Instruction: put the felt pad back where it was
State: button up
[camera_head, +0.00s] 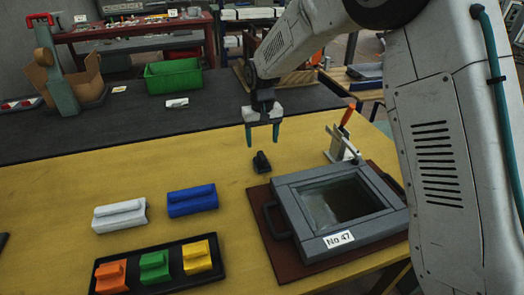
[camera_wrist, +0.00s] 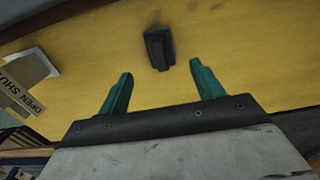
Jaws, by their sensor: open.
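A small dark block with a raised grip (camera_head: 262,163) stands on the yellow table top, left of the framed box; it may be the felt pad, but I cannot tell for sure. It also shows in the wrist view (camera_wrist: 159,48), just beyond and between my fingertips. My gripper (camera_head: 262,136) is open and empty, its green fingers pointing down above and slightly behind the dark block, apart from it. The fingers also show in the wrist view (camera_wrist: 162,75). A grey frame (camera_head: 290,212) with a window and the label "No 47" lies on a brown board (camera_head: 271,250).
White (camera_head: 119,216) and blue (camera_head: 192,201) blocks lie at left. A black tray (camera_head: 219,254) holds orange, green and yellow blocks. An orange-handled clamp (camera_head: 346,122) stands behind the frame. A label reading "OPEN SHUT" (camera_wrist: 22,92) shows in the wrist view. A green bin (camera_head: 173,76) is farther back.

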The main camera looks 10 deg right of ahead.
aim_at(263, 156)
jog(key=shift+r, duration=1.45)
jog(key=s+d+r+m, duration=0.1)
jog(key=s+d+r, duration=1.1)
jog(key=s+r, duration=0.3)
jog(key=s+d, duration=0.4)
jog(key=s, duration=0.8)
jog(key=s+d+m+t, duration=0.1)
jog(key=s+d, duration=0.2)
jog(key=s, duration=1)
jog(key=shift+d+f, duration=0.35)
jog(key=shift+f, duration=0.05)
